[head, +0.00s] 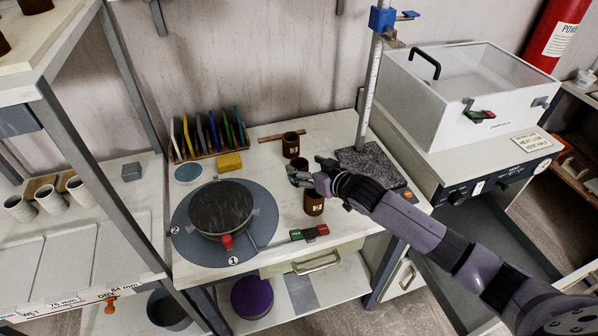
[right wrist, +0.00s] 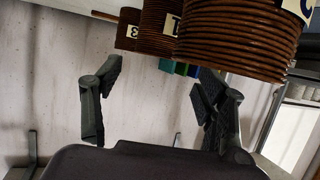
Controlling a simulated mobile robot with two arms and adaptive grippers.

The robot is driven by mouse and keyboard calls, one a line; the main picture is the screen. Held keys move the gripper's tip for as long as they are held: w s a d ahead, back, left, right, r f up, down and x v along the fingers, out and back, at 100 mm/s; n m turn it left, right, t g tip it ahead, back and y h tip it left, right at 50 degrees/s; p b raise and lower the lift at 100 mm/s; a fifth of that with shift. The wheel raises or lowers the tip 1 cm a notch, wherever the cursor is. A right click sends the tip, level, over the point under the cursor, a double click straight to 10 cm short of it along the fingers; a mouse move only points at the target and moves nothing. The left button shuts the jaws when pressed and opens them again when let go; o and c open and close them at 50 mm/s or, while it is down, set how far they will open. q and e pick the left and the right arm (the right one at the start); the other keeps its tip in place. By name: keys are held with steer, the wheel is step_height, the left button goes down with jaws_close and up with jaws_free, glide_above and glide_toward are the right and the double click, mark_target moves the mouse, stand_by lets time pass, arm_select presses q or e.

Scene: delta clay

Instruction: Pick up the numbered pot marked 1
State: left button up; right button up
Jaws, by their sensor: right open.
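Three brown ribbed pots with number labels stand in a row on the white worktop. The pot marked 1 (right wrist: 156,30) is the middle one; in the head view (head: 299,162) my right gripper partly hides it. The pot marked 3 (right wrist: 128,32) is behind it, and the pot marked 2 (right wrist: 240,38) is nearest, its label at the upper right in the right wrist view. My right gripper (head: 293,175) is open and empty, close beside the pot marked 1; whether they touch I cannot tell. Its spread fingers also show in the right wrist view (right wrist: 156,105). My left gripper is not in view.
A dark round turntable (head: 221,207) stands left of the pots. A rack of coloured plates (head: 207,135) and a yellow block (head: 229,162) are behind it. A granite slab (head: 368,163) with a tall stand is right of the pots. A red-green switch (head: 309,233) sits in front.

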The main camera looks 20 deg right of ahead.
mark_target(295, 162)
steer(key=shift+d+f+p+x, duration=0.1)
steer(key=shift+f+p+x, duration=0.1)
steer(key=shift+x, duration=0.7)
steer(key=shift+d+f+p+x, duration=0.1)
steer(key=shift+p+x, duration=0.1)
steer(key=shift+x, duration=0.7)
steer(key=shift+d+f+p+x, duration=0.1)
steer(key=shift+p+x, duration=0.1)
steer(key=shift+x, duration=0.7)
steer(key=shift+s, duration=0.1)
steer(key=shift+c, duration=0.4)
steer(key=shift+r, duration=0.1)
steer(key=c, duration=1.2)
